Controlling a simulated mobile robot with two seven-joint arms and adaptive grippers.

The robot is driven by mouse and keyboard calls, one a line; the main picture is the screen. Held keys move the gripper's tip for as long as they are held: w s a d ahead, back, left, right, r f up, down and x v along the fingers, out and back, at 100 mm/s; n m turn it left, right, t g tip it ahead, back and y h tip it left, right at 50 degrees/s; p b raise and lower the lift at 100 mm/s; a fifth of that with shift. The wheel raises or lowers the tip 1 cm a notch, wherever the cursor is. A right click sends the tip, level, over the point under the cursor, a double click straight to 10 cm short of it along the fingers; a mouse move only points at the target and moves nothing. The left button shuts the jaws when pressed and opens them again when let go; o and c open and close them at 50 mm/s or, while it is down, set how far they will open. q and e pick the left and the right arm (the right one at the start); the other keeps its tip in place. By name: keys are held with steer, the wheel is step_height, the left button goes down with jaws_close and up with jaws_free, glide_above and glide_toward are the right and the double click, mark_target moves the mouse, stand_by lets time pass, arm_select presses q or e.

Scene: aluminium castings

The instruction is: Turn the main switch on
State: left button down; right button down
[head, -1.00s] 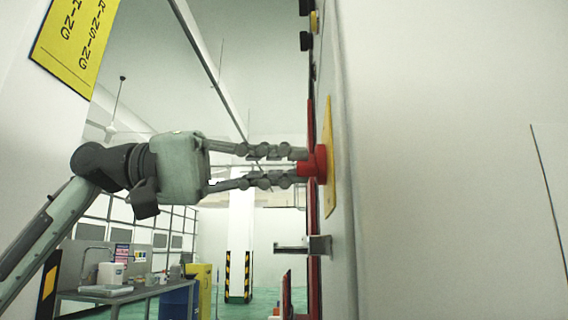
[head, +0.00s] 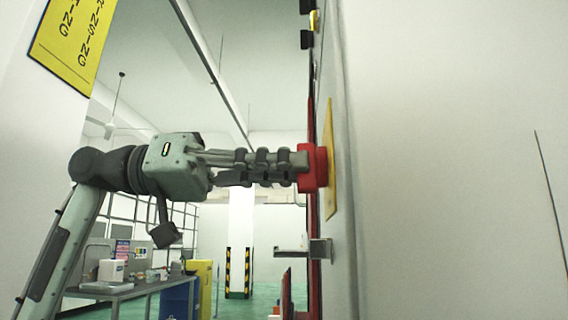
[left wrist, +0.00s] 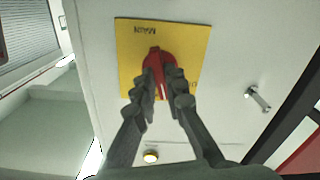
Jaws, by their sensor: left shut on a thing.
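The main switch is a red rotary knob (head: 320,168) on a yellow plate (head: 332,160), fixed to the side of a pale cabinet (head: 420,150). In the left wrist view the red knob (left wrist: 155,58) sits on the yellow plate (left wrist: 130,45), whose "MAIN" lettering appears upside down. My left gripper (head: 303,167) comes in from the left and is shut on the knob, its fingers on either side of it. In the left wrist view the fingertips of my left gripper (left wrist: 163,82) hide part of the knob. My right gripper is not in view.
A metal handle (head: 318,249) juts from the cabinet below the switch. Dark buttons (head: 306,39) stick out above it. A yellow sign (head: 75,45) hangs at upper left.

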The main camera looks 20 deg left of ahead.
arm_select(q)
steer(key=shift+m, duration=1.6)
steer(key=c, duration=1.6)
jaws_free()
steer(key=shift+a, duration=0.1)
steer(key=v, duration=1.2)
